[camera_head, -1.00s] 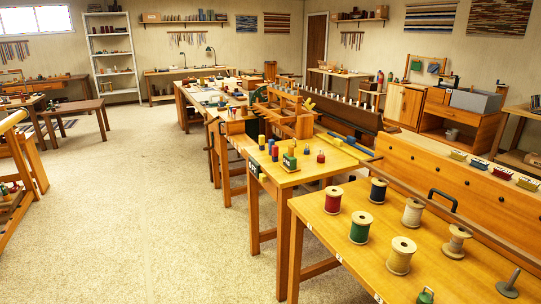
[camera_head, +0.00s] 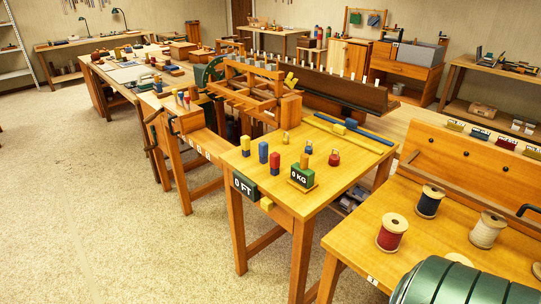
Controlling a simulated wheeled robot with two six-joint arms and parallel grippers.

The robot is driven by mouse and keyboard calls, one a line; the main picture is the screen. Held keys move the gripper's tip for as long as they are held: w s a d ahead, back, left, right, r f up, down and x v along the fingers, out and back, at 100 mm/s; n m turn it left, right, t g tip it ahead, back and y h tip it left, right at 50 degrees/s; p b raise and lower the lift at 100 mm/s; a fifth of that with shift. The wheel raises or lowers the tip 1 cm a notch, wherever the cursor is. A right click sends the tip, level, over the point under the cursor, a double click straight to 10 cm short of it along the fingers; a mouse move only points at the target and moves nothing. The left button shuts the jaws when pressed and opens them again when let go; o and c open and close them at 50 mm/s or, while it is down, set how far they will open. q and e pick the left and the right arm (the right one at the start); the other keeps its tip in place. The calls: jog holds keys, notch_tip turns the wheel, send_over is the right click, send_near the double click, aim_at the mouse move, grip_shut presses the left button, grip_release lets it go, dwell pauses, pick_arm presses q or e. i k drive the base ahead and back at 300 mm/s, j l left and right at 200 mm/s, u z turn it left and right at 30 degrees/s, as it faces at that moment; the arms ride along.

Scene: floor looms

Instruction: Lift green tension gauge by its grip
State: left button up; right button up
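The green tension gauge (camera_head: 302,177) is a small green block with a "0 KG" label on its front. It stands upright on a thin wooden base near the front edge of the wooden table (camera_head: 345,174). Its grip (camera_head: 304,161) is a short brown upright piece on top, and nothing touches it. Neither of my grippers shows in the view.
Left of the gauge stand blue-and-red pegs (camera_head: 263,152) and a yellow-and-blue peg (camera_head: 245,145); a red weight (camera_head: 334,158) is behind right. A "0 FT" box (camera_head: 245,186) hangs at the table's edge. Thread spools (camera_head: 392,232) stand on the right table. Floor at left is clear.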

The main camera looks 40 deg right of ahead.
aim_at(302, 178)
jog(key=i, duration=2)
jog(key=i+z, duration=0.15)
jog(key=z, duration=0.25)
jog(key=i+z, duration=0.1)
jog(key=z, duration=0.35)
jog(key=i+j+z, duration=0.1)
jog(key=z, duration=0.3)
jog(key=i+j+z, duration=0.1)
jog(key=z, duration=0.3)
jog(key=j, duration=0.1)
